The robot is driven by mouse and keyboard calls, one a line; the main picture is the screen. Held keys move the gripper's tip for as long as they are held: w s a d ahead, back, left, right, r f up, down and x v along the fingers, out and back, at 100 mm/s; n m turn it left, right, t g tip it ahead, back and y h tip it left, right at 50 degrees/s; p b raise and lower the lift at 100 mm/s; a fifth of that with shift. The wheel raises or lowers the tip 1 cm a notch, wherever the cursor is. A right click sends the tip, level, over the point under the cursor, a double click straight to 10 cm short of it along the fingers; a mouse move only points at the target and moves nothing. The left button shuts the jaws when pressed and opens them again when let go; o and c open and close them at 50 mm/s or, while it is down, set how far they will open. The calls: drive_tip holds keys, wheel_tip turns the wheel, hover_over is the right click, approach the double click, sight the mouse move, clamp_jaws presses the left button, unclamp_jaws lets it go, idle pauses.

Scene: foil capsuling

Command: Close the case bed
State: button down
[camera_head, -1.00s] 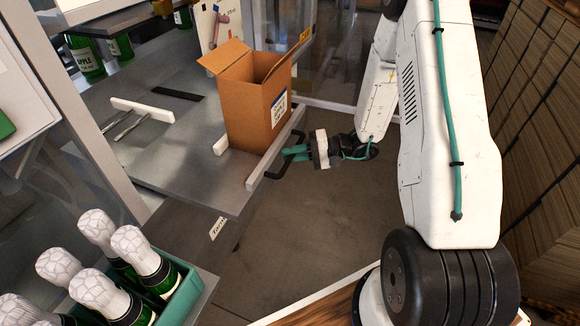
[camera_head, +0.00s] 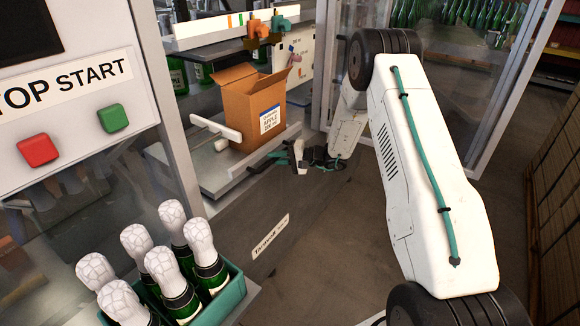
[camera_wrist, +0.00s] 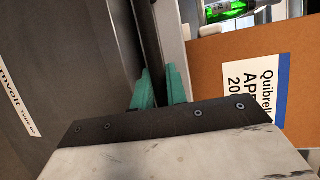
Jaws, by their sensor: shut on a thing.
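The case bed (camera_head: 212,178) is a grey plate at the machine's side, left of centre in the head view. An open brown cardboard case (camera_head: 238,110) stands upright on it, between a white guide bar (camera_head: 214,127) at its left and a pale rail (camera_head: 264,151) at its right. My gripper (camera_head: 282,158) is at the bed's right edge, low beside the case. In the wrist view its teal fingertips (camera_wrist: 160,89) are shut on the dark handle bar (camera_wrist: 154,70). The case's label shows at the right there.
A green crate (camera_head: 232,296) of white-capped bottles stands at the lower left. A control panel (camera_head: 75,90) with red and green buttons is at the upper left. A clear-panelled frame (camera_head: 470,95) stands behind my arm. Open floor lies below the gripper.

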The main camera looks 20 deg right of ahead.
sight(266, 154)
drive_tip(key=w+a, duration=0.2)
drive_tip(key=w, duration=0.1)
drive_tip(key=shift+w, duration=0.25)
drive_tip(key=shift+w+a, duration=0.1)
drive_tip(key=shift+w, duration=0.05)
drive_tip(key=shift+r, duration=0.1)
drive_tip(key=c, duration=1.4)
unclamp_jaws()
drive_tip(key=shift+w+a, duration=0.15)
drive_tip(key=v, duration=0.8)
